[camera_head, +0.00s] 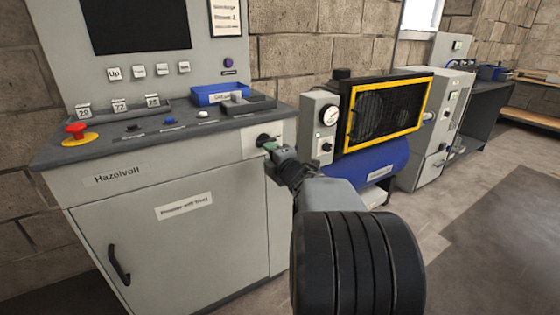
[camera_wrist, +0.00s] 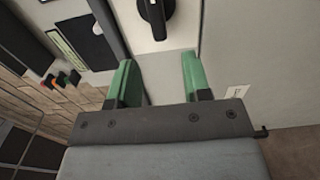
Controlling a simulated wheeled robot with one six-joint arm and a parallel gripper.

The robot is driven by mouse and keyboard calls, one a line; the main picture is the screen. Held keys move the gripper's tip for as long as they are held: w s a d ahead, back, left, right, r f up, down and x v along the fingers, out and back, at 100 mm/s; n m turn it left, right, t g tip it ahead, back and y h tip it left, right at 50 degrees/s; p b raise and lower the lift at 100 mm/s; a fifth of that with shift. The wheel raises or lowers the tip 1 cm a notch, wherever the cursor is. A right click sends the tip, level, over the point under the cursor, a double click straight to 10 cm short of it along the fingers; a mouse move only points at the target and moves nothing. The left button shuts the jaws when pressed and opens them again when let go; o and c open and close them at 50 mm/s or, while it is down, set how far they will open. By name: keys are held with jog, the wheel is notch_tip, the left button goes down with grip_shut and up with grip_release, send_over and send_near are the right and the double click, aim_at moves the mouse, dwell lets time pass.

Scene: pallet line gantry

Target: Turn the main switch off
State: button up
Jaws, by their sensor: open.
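The main switch appears to be the black rotary knob (camera_wrist: 156,14) on a light plate, at the top of the wrist view. Its grip bar runs roughly up and down in that picture, and its upper part is cut off by the frame edge. In the head view, the knob (camera_head: 264,139) sits on the front right of the grey console, partly hidden behind my gripper. My gripper (camera_wrist: 160,70) is open, with its green fingers apart and nothing between them. The knob lies just beyond the fingertips, roughly centred between them. My gripper also shows in the head view (camera_head: 272,148).
The grey console (camera_head: 150,245) carries a red mushroom button (camera_head: 76,129), small buttons and a blue tray (camera_head: 220,94). A compressor with a yellow-framed grille (camera_head: 390,110) and blue tank stands right of it. Open floor (camera_head: 490,225) lies at the right.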

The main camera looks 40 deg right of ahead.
jog(key=shift+s+a+p, duration=0.2)
jog(key=shift+s+p, duration=0.05)
jog(key=shift+s, duration=1.2)
jog(key=shift+s+a+p, duration=0.2)
jog(key=shift+s, duration=1.25)
jog(key=a+r+m+g+h+p, duration=0.2)
jog(key=a+r+m+g+p, duration=0.35)
jog(key=r+m+p, duration=0.75)
jog(key=s+a+r+m+g+y+p, duration=0.1)
jog(key=s+a+r+g+y+p, duration=0.1)
jog(key=s+a+g+p, duration=0.2)
jog(key=s+a+r+m+g+y+p, duration=0.1)
jog(key=s+a+g+p, duration=0.3)
jog(key=s+a+p, duration=0.4)
jog(key=a+m+y+p, duration=0.1)
jog(key=a+p, duration=0.4)
jog(key=shift+s+r+m+g+y, duration=0.25)
jog(key=shift+r+m+g+y, duration=0.05)
jog(key=shift+r+g+y, duration=0.1)
